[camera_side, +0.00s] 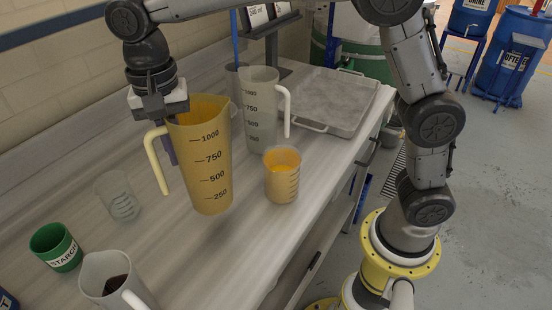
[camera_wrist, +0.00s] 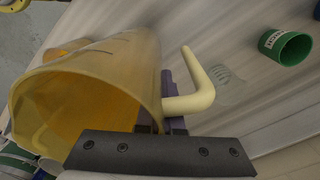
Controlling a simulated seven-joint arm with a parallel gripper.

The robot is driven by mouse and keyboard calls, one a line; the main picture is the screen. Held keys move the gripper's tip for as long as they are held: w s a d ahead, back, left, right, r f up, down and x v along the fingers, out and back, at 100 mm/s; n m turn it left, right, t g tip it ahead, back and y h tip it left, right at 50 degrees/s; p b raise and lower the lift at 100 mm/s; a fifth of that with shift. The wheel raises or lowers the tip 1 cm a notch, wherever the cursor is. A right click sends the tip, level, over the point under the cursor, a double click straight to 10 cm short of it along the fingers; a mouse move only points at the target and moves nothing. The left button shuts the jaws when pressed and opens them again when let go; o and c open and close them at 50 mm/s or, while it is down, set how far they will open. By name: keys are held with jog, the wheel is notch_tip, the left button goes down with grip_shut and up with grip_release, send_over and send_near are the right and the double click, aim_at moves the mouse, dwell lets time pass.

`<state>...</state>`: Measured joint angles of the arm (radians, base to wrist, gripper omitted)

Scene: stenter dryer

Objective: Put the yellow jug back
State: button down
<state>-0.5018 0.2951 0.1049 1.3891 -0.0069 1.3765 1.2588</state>
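The yellow jug (camera_side: 208,165) is a tall translucent measuring jug with a pale yellow handle (camera_side: 156,160) on its left. It is nearly upright over the bench (camera_side: 225,260); I cannot tell whether its base touches. My gripper (camera_side: 171,148) is at the rim on the handle side and appears shut on the jug. In the wrist view, the purple fingers (camera_wrist: 168,100) are where the handle meets the wall, and the jug's open mouth (camera_wrist: 75,115) faces the camera. The exact finger contact is partly hidden.
A beaker of orange liquid (camera_side: 282,182) stands close right of the jug, with a clear grey jug (camera_side: 260,115) behind. A metal tray (camera_side: 330,98) lies further back. An empty glass beaker (camera_side: 120,197), a green starch cup (camera_side: 57,248) and another jug (camera_side: 112,283) stand left.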

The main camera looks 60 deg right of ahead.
jog(key=shift+s, duration=0.1)
jog(key=s+d+r+n, duration=0.5)
jog(key=s+r+n, duration=0.1)
jog(key=s, duration=0.3)
jog(key=w+a+f, duration=0.1)
jog(key=w, duration=0.1)
jog(key=w+a+f, duration=0.1)
jog(key=w+a, duration=0.1)
jog(key=w, duration=0.1)
jog(key=w+a+f, duration=0.1)
jog(key=w, duration=0.1)
jog(key=shift+w+a+f, duration=0.1)
jog(key=shift+w+a, duration=0.1)
jog(key=shift+w, duration=0.1)
jog(key=w+a+f, duration=0.2)
jog(key=w+f, duration=0.2)
jog(key=f, duration=0.5)
jog(key=shift+w+a, duration=0.25)
